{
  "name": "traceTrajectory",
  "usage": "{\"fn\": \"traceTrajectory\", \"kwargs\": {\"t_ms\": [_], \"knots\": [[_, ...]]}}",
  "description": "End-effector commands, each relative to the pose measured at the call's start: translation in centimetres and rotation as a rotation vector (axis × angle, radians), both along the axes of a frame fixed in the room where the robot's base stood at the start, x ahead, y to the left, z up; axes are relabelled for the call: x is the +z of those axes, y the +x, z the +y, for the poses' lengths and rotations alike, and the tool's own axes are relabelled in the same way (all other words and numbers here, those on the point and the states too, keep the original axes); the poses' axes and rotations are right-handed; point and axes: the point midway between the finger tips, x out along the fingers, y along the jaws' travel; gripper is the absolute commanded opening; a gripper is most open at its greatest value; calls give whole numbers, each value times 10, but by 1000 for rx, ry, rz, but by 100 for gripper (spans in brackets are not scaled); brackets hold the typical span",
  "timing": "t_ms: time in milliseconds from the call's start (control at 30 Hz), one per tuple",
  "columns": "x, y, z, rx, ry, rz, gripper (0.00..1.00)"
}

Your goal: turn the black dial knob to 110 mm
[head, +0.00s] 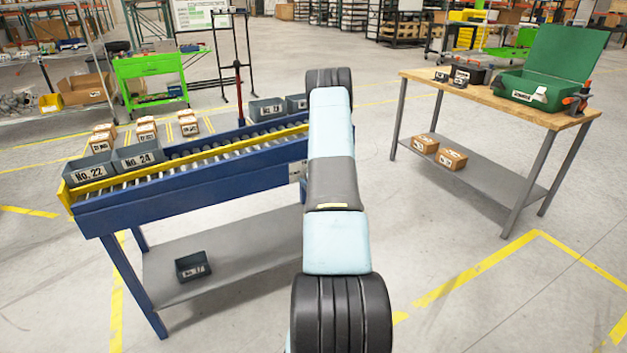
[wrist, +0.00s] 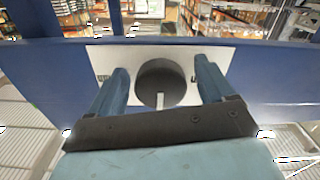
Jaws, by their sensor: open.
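The black dial knob (wrist: 160,78) shows in the wrist view on a white plate (wrist: 110,57), which is fixed to a blue beam. A pale pointer mark on the knob points down in the picture, towards my gripper's palm. Dark lettering shows at the plate's left and right sides, partly covered and too small to read. My gripper (wrist: 160,70) is open, with one blue finger on each side of the knob and a gap on both sides. In the head view my arm hides the knob and my gripper; only an edge of the plate (head: 297,172) shows.
The blue roller conveyor (head: 200,184) carries grey bins, including No. 22 (head: 88,178) and No. 24 (head: 138,157). A dark bin (head: 193,266) lies on its lower shelf. A wooden workbench (head: 490,97) with a green case (head: 560,55) stands at the right. Floor between is clear.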

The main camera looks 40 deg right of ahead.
Motion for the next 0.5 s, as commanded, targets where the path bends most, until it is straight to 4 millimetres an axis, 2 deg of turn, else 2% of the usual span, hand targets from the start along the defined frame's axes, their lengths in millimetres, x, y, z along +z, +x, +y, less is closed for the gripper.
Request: {"fn": "traceTrajectory", "kwargs": {"t_ms": [167, 500], "knots": [[0, -15, 3, 0, 0, 1, 82], [-1, -78, 18, -4, 3, 3, 82]]}}
